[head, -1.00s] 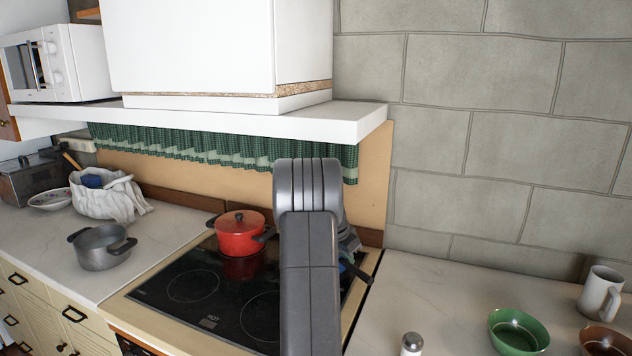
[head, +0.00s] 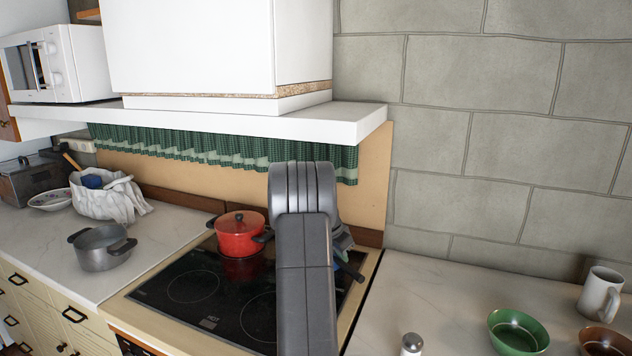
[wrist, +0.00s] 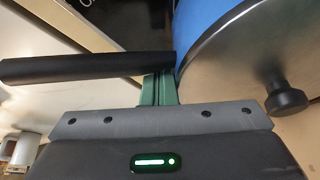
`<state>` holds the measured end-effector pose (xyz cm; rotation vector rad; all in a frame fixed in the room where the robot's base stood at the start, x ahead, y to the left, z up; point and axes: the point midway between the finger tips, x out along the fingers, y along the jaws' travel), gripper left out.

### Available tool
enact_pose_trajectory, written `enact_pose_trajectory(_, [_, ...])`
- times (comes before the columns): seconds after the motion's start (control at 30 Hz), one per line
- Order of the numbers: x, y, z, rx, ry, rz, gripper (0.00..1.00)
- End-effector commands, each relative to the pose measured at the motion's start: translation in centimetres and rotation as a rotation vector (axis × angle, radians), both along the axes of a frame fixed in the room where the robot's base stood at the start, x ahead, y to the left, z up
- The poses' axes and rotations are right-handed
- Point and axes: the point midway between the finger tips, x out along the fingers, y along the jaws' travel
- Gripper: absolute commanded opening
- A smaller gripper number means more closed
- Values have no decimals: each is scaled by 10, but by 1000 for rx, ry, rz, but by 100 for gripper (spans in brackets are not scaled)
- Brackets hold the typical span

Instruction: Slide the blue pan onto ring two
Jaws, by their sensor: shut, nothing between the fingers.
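The blue pan (wrist: 200,22) fills the upper right of the wrist view, with a steel lid (wrist: 245,60), a black knob and a long black handle (wrist: 85,67) pointing left. In the head view my arm hides most of it; a dark handle (head: 352,270) shows right of the arm over the cooktop. My gripper (wrist: 160,80) is shut and empty, its green fingers close to the pan's side where the handle joins; I cannot tell if they touch. No ring numbers are readable.
A red lidded pot (head: 240,236) stands on the cooktop's back left. A grey pot (head: 101,250) is on the left counter. A green bowl (head: 517,333), a shaker (head: 411,346) and a mug (head: 600,293) are on the right counter. A white shelf (head: 250,122) overhangs the cooktop.

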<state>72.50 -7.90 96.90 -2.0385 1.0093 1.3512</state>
Motion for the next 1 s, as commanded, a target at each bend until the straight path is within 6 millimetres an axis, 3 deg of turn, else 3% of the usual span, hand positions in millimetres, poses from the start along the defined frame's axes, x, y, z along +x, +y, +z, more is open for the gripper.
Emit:
enact_pose_trajectory(0.17, [-1,-3,-1,0,0,-1,0])
enact_pose_trajectory(1.0, [-33,-62,-1,0,0,-1,0])
